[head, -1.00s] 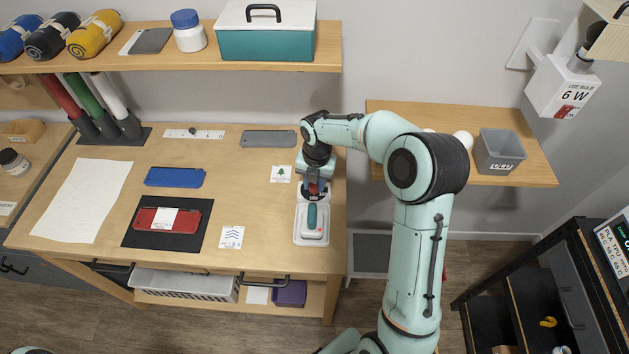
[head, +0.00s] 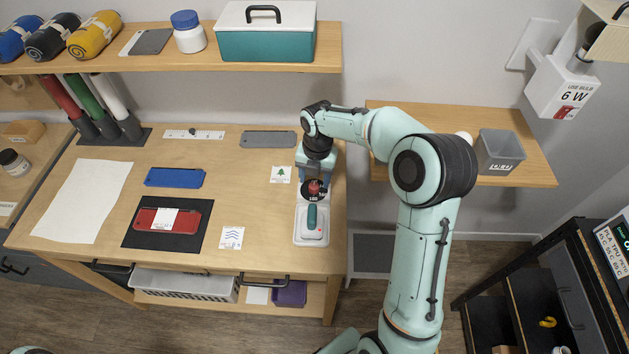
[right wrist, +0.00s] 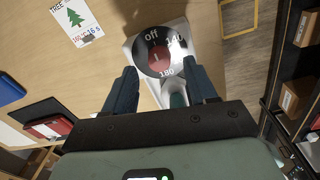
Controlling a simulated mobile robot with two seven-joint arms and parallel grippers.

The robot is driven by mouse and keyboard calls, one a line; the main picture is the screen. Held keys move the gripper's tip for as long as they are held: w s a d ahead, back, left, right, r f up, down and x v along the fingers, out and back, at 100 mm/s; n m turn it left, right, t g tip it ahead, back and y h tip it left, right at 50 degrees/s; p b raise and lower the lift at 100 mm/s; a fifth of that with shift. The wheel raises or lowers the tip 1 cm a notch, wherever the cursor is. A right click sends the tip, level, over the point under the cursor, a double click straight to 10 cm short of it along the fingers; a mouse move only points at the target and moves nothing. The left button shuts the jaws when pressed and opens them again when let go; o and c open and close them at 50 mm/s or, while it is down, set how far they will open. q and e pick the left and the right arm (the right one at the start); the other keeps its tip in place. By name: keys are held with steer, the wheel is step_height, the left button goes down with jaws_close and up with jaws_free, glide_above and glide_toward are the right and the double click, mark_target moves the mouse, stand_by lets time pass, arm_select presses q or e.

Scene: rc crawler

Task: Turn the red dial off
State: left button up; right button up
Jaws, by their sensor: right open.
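The red dial (head: 314,187) is a red knob on a round black plate with white markings, on a pale device at the right end of the workbench. In the right wrist view the dial (right wrist: 157,56) shows "off" at the top and an upside-down number at the bottom; a small white mark is on the knob. My right gripper (head: 314,177) is open and empty, pointing down at the bench side near the dial. In the right wrist view its two fingers (right wrist: 162,76) are spread, with the dial just beyond their tips. My left gripper is out of view.
A teal-handled iron-like tool (head: 312,217) lies on the same device, in front of the dial. A tree card (head: 280,174) and a wave card (head: 231,238) lie to the left. A grey plate (head: 268,139) lies behind. The upper shelf (head: 330,48) overhangs the back.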

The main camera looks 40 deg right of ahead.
mark_target(316, 186)
step_height(316, 186, up, 11)
steer(key=shift+s+f+p, duration=0.15)
steer(key=shift+f+p, duration=0.05)
steer(key=shift+p, duration=0.25)
steer(key=shift+d, duration=0.1)
